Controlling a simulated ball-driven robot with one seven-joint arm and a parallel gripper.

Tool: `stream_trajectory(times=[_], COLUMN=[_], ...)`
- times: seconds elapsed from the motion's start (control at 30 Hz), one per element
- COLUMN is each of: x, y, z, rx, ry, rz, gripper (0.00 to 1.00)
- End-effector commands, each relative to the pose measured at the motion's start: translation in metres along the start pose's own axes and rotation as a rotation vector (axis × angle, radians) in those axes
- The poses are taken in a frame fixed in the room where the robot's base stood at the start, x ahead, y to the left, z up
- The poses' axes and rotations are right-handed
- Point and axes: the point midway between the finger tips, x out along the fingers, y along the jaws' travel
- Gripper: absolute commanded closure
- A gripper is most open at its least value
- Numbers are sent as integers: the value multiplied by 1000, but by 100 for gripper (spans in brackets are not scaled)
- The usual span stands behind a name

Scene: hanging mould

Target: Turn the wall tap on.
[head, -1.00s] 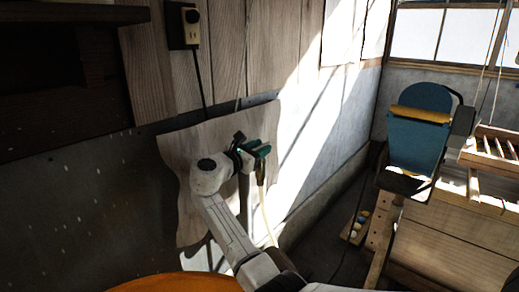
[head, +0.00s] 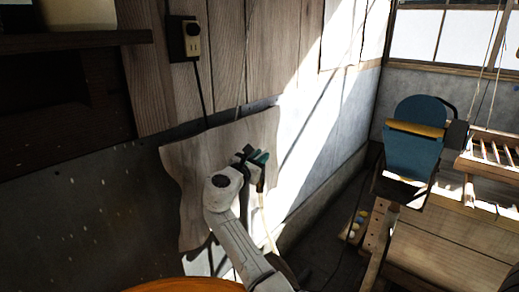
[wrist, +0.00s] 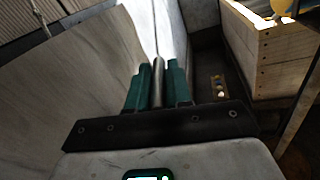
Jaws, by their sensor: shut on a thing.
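The wall tap is mostly hidden behind my gripper (head: 259,160) in the head view. A pale hose (head: 265,215) hangs down just below the gripper there. In the wrist view the green fingers of my gripper (wrist: 156,88) are shut on a slim metal bar (wrist: 158,70), which looks like the tap's handle. The bar stands between the two fingers and shows a little above their tips. The tap's body and spout cannot be made out. Whether water runs cannot be told.
A wavy pale board (head: 195,165) stands against the wall behind my arm. A socket with a cable (head: 192,40) is above it. To the right are a blue rounded object with a yellow roll (head: 415,155) and a wooden bench (head: 445,245). A wooden box (wrist: 268,55) shows in the wrist view.

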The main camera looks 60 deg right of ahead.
Motion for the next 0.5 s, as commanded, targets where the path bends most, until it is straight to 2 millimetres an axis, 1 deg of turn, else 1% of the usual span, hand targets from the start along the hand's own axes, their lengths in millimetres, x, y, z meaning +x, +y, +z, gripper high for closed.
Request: stream_trajectory(times=[0.03,0.5], x=[-1,1], y=[1,-2], z=[9,9], rx=[-1,2], ry=[9,94], rz=[42,466], gripper=[100,100])
